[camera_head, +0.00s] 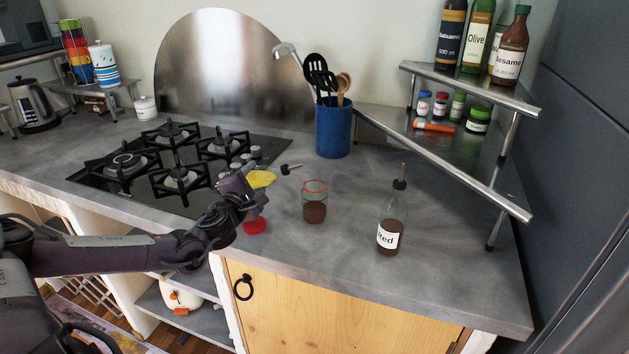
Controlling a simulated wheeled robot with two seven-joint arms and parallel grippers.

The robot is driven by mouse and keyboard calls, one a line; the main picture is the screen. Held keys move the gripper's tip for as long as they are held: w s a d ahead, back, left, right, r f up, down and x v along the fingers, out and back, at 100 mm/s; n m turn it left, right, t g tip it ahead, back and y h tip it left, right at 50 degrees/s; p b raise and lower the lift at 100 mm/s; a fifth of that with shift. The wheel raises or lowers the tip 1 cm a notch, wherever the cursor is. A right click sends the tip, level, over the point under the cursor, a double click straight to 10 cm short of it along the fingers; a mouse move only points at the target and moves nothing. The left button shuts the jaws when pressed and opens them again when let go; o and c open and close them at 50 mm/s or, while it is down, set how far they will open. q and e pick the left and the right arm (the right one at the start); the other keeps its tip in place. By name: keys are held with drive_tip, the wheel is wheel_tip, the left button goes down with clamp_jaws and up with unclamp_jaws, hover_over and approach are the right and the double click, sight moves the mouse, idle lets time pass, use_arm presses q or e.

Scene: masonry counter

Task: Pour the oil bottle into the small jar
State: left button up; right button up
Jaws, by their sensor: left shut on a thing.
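A small glass jar (314,208) with a red rim stands open and upright on the counter, with dark brown contents in its lower part. A clear bottle (390,222) labelled "Red" stands upright to its right, holding dark liquid and topped by a thin spout. My left gripper (251,207) is to the left of the jar and apart from it. It seems shut on a red lid (255,227) low over or on the counter; the contact between them is hard to see. My right gripper is out of view.
A gas hob (185,160) lies at left. A yellow item (262,179) and a dark stopper-like piece (290,169) lie beyond my gripper. A blue utensil crock (333,130) stands behind the jar. A metal shelf (470,86) at right bears bottles, including "Olive" (477,38).

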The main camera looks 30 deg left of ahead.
use_arm(q)
drive_tip(key=shift+a+m, duration=0.35)
drive_tip(key=shift+m, duration=0.35)
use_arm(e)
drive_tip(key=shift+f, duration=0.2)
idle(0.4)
use_arm(q)
drive_tip(key=shift+d+r+m+b, duration=0.1)
drive_tip(key=shift+r+m+b, duration=0.4)
drive_tip(key=shift+b, duration=0.6)
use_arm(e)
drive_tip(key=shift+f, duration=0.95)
use_arm(q)
drive_tip(key=shift+d+r+m+b, duration=0.1)
drive_tip(key=shift+r+m+b, duration=0.2)
drive_tip(key=shift+r+b, duration=0.4)
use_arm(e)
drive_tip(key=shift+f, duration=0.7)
use_arm(q)
drive_tip(key=shift+r+m+b, duration=0.45)
drive_tip(key=shift+r+m, duration=0.05)
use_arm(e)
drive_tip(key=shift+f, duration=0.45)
use_arm(q)
drive_tip(key=shift+r+m+b, duration=0.3)
drive_tip(key=shift+r, duration=0.15)
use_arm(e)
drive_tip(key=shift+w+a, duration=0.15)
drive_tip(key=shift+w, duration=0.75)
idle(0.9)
